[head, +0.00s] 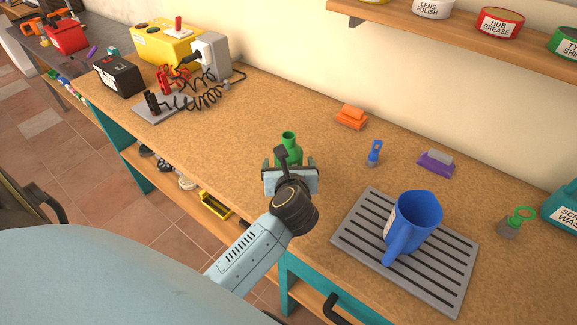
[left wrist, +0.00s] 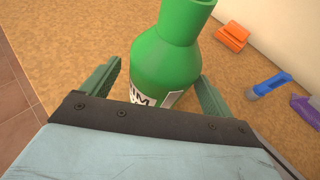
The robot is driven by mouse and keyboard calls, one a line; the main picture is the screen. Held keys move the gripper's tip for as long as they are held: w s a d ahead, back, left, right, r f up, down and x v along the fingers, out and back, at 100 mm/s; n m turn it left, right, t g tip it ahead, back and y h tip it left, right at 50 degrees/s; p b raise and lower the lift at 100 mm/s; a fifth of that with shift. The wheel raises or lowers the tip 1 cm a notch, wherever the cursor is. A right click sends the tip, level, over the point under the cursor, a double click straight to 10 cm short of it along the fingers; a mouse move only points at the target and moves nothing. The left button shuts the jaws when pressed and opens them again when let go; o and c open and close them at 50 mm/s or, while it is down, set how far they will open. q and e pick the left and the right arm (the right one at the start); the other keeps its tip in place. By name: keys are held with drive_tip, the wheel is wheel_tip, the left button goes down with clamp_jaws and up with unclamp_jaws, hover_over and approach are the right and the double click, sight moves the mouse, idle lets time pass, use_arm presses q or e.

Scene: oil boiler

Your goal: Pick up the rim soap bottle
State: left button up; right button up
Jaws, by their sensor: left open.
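The rim soap bottle (head: 289,146) is green and stands upright on the workbench, partly hidden behind my left gripper in the head view. In the left wrist view the green bottle (left wrist: 168,58) fills the middle, with a white label partly reading "IM". My left gripper (head: 289,168) is open, and its fingers (left wrist: 157,85) lie one on each side of the bottle. I cannot tell whether either finger touches it. My right gripper is in neither view.
An orange sponge-like block (head: 351,117), a small blue tool (head: 374,153) and a purple brush (head: 436,163) lie to the right. A blue jug (head: 413,222) stands on a slatted grey tray (head: 455,285). A charger with coiled cables (head: 208,58) is at the back left.

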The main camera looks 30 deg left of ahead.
use_arm(q)
drive_tip(key=shift+x, duration=1)
drive_tip(key=c, duration=1.2)
drive_tip(key=shift+r+p, duration=0.8)
drive_tip(key=shift+r, duration=4.25)
